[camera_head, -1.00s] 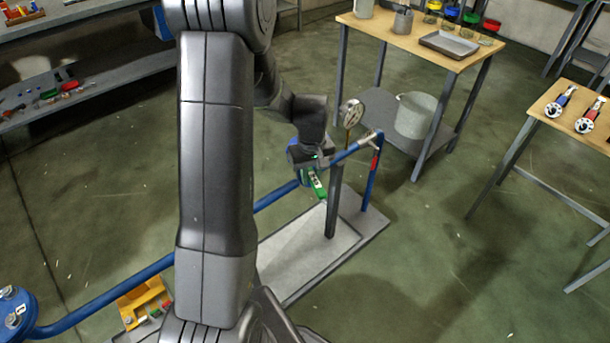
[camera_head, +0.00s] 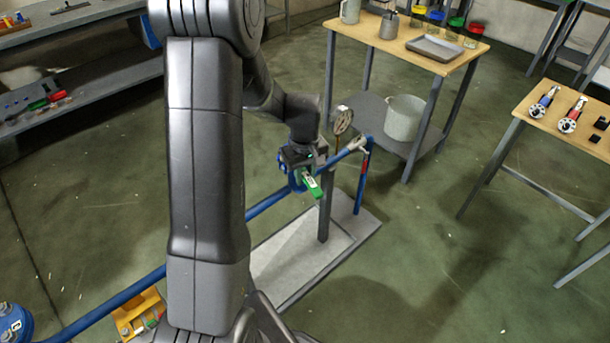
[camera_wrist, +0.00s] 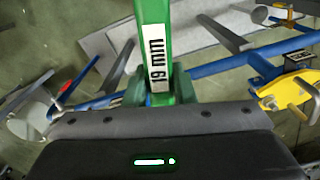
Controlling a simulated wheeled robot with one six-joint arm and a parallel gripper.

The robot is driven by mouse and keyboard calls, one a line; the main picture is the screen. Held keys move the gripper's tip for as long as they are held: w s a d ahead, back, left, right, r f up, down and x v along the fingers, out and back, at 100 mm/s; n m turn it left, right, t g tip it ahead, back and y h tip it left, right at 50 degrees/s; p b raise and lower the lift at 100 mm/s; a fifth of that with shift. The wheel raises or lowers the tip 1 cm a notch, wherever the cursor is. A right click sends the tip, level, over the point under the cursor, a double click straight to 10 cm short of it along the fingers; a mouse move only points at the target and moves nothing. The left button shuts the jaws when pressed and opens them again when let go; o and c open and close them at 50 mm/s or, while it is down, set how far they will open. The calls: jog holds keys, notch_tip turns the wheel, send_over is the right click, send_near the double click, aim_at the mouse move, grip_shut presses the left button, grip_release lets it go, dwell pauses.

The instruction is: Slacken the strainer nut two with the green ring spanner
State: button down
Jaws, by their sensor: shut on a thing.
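The green ring spanner (camera_head: 313,187) is held in my gripper (camera_head: 303,168), beside the blue pipe in the head view. In the wrist view the spanner (camera_wrist: 154,25) runs straight up from between the jaws and out of the top edge. A white label on it reads "19 mm". My gripper (camera_wrist: 157,92) is shut on its shank. The ring end is out of the wrist view. A blue body (camera_head: 296,181) shows behind the gripper on the pipe run. I cannot make out strainer nut two; the arm and gripper hide part of that area.
A bucket (camera_head: 404,118) stands on the shelf behind. Floor to the right of the rig is clear.

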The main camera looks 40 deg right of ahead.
jog(key=shift+r+p, duration=1.9)
jog(key=shift+r, duration=1.1)
